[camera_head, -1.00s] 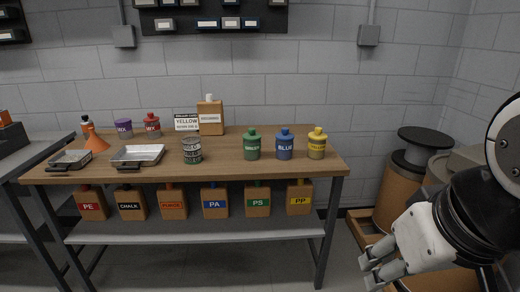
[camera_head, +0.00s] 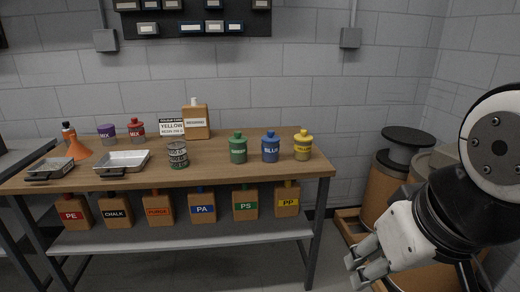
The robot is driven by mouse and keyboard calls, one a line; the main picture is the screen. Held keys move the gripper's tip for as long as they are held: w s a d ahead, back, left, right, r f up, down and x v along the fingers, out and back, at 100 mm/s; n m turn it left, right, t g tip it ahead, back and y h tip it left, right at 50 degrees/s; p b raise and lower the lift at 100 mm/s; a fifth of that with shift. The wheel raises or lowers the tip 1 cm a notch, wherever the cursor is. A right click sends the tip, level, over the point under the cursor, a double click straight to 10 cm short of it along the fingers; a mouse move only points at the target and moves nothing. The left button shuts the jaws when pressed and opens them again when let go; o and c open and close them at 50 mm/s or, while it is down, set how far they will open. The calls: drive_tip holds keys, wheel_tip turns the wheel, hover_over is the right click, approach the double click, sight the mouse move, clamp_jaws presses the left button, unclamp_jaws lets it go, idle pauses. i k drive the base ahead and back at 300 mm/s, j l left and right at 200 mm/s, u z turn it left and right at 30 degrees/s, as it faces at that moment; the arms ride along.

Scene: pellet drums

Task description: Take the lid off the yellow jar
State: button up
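The yellow jar (camera_head: 302,148) stands upright near the right end of the wooden workbench (camera_head: 258,174). Its yellow lid (camera_head: 303,134) sits on top of it. My gripper (camera_head: 358,271) is at the lower right, in front of and below the bench top, well apart from the jar. Its two fingers point left with a gap between them, and nothing shows between them. The jar is not hidden by my arm.
A blue jar (camera_head: 270,150) and a green jar (camera_head: 238,150) stand left of the yellow jar. Labelled boxes, such as PP (camera_head: 287,202), fill the shelf below. Drums (camera_head: 388,180) stand at the right.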

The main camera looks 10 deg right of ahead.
sight(302, 138)
drive_tip(key=i+z, duration=0.15)
drive_tip(key=i, duration=0.7)
drive_tip(key=i+j+z, duration=0.1)
drive_tip(key=i, duration=0.7)
drive_tip(key=i+j+z, duration=0.15)
drive_tip(key=i, duration=0.7)
